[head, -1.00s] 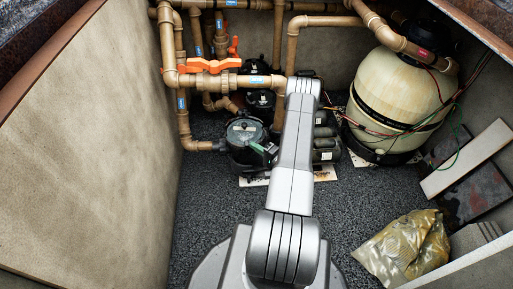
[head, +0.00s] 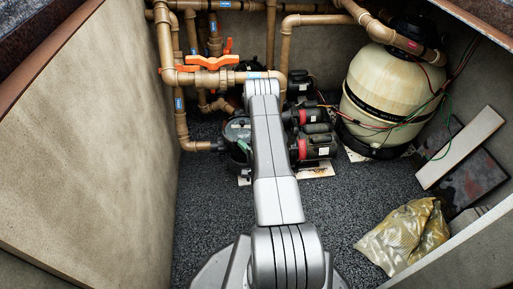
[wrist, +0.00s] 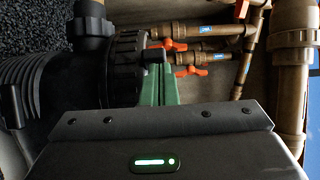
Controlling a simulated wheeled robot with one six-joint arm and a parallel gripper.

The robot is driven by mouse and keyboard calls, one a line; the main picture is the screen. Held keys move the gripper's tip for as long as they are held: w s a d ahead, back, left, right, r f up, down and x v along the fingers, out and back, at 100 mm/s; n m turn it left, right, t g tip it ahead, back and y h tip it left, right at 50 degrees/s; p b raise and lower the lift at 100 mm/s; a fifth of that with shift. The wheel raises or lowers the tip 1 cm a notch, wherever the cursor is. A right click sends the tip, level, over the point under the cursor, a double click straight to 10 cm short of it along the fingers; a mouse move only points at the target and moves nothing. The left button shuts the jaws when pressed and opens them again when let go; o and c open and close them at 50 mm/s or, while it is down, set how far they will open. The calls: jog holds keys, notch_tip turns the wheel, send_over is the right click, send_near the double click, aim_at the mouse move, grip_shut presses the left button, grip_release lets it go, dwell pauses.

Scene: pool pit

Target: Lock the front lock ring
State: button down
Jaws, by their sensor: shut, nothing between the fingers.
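In the head view the front pump's dark strainer lid and lock ring (head: 236,131) sit at the left of the pump group, partly covered by my arm. In the wrist view a large black ribbed ring (wrist: 127,68), seen side-on, lies at the left against the black pump body (wrist: 65,80). A dark tab (wrist: 153,55) sticks out from the ring. My gripper (wrist: 158,72) shows green fingers closed together with nothing held, close beside the ring and its tab. I cannot tell whether they touch. The gripper is mostly hidden behind my arm in the head view.
Brown pipes with orange valve handles (head: 208,63) rise behind the pump. Pump motors (head: 315,140) stand to the right. A large cream filter tank (head: 392,90) is at the back right, with a yellowish bag (head: 407,236) on the gravel. The left wall is close; middle gravel is clear.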

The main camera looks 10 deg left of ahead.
jog(key=shift+s+a+b, duration=0.2)
jog(key=shift+a+b, duration=0.2)
jog(key=shift+a, duration=1)
jog(key=shift+a+r, duration=0.1)
jog(key=shift+a, duration=0.1)
jog(key=shift+b, duration=0.3)
